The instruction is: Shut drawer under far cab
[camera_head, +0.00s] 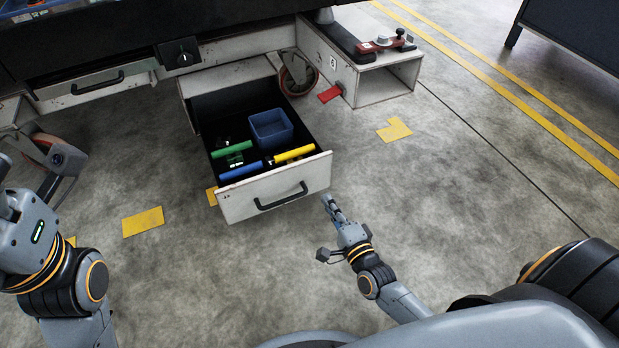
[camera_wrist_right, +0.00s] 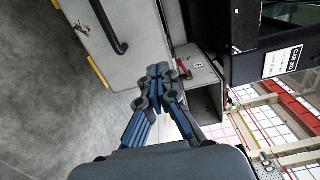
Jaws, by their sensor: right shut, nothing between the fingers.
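A white drawer (camera_head: 240,204) with a black handle (camera_head: 281,198) stands pulled out toward me from under the dark cab trolley. Inside it lie a blue bin (camera_head: 271,129) and green, blue and yellow handled tools. My right gripper (camera_head: 328,201) is shut and empty, close to the right end of the drawer front; I cannot tell whether it touches. In the right wrist view the shut fingers (camera_wrist_right: 160,72) show beside the drawer front (camera_wrist_right: 130,50) and its handle (camera_wrist_right: 108,28). My left arm shows at the left edge, but its fingers are not visible.
A second drawer (camera_head: 95,92), at the left under the trolley, looks closed. The floor in front is clear, with yellow markings (camera_head: 142,222).

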